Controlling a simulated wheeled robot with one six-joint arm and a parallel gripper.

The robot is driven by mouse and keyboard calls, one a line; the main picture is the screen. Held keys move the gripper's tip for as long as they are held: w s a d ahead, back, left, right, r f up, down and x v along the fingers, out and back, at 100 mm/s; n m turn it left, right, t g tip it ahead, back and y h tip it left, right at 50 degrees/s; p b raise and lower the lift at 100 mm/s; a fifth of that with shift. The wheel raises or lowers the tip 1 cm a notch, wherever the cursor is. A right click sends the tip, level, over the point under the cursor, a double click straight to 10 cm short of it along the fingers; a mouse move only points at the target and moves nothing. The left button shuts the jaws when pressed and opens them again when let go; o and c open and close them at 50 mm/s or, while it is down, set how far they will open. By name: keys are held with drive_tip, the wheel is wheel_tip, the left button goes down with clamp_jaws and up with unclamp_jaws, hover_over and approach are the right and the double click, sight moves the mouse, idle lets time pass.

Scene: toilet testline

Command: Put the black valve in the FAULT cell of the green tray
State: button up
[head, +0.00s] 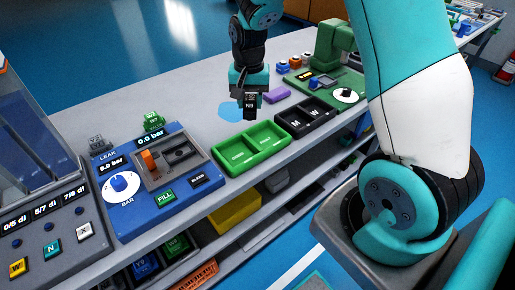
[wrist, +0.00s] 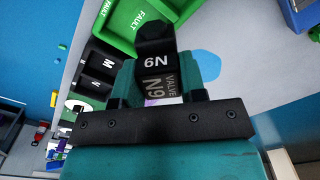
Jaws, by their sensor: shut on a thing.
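The black valve (head: 249,103), marked N9, is held by my gripper (head: 249,94) above the bench. In the wrist view the valve (wrist: 156,62) sits between the jaws and shows "N9" and "VALVE". The green tray (head: 218,156) lies on the bench in front of my gripper, to the lower left of the black tray. Its cells look empty in the head view. In the wrist view part of the green tray (wrist: 104,27) shows at the upper left, with FAULT lettering on its cells. The valve is above the bench behind the tray, not over a cell.
A black tray (head: 280,129) marked M and W adjoins the green tray. A blue test panel (head: 127,222) with an orange part stands left. A green valve (head: 153,121) is behind it. A purple block (head: 277,95) and green machine (head: 330,88) are to the right. A light-blue disc (head: 229,112) marks clear bench.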

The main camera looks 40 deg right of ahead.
drive_tip(key=s+d+r+m+b, duration=0.2)
drive_tip(key=d+r+m+b, duration=0.15)
drive_tip(key=r+m, duration=0.55)
drive_tip(key=shift+m, duration=0.5)
drive_tip(key=f, duration=2)
drive_tip(key=shift+w+d, duration=0.1)
drive_tip(key=shift+d, duration=0.25)
drive_tip(key=shift+f, duration=0.1)
drive_tip(key=o, duration=1)
